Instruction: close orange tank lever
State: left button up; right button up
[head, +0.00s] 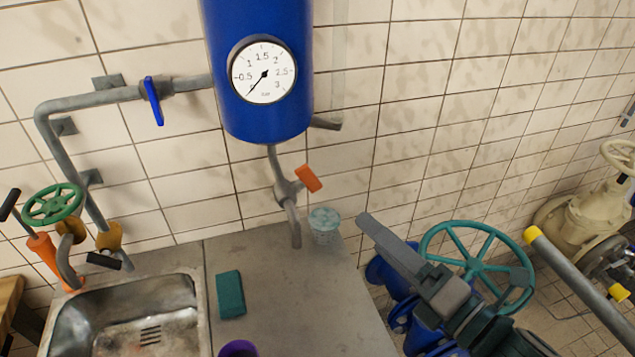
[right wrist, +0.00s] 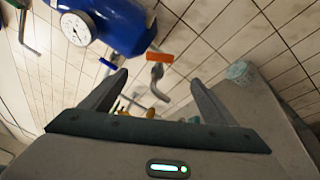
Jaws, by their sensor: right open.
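The orange lever (head: 308,178) sits on the grey outlet pipe (head: 294,215) under the blue tank (head: 257,110). It points up and to the right, angled off the pipe. In the right wrist view the orange lever (right wrist: 160,57) lies ahead, between the two fingertips in the picture. My right gripper (head: 368,222) is right of and below the lever in the head view, apart from it. In the right wrist view my right gripper (right wrist: 158,78) is open and empty. My left gripper is not in view.
A teal-white cup (head: 324,225) stands on the counter (head: 280,290) between the outlet pipe and my right gripper. A green sponge (head: 230,294), a purple cup (head: 238,349) and a sink (head: 125,315) lie left. A teal handwheel (head: 477,262) is behind my right arm.

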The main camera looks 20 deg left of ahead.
jog(key=shift+b, duration=1)
send_near(312, 180)
jog(key=x, duration=0.7)
jog(key=shift+a+b, duration=0.1)
jog(key=shift+b, duration=0.2)
jog(key=shift+w+a, duration=0.45)
jog(key=shift+a, duration=0.05)
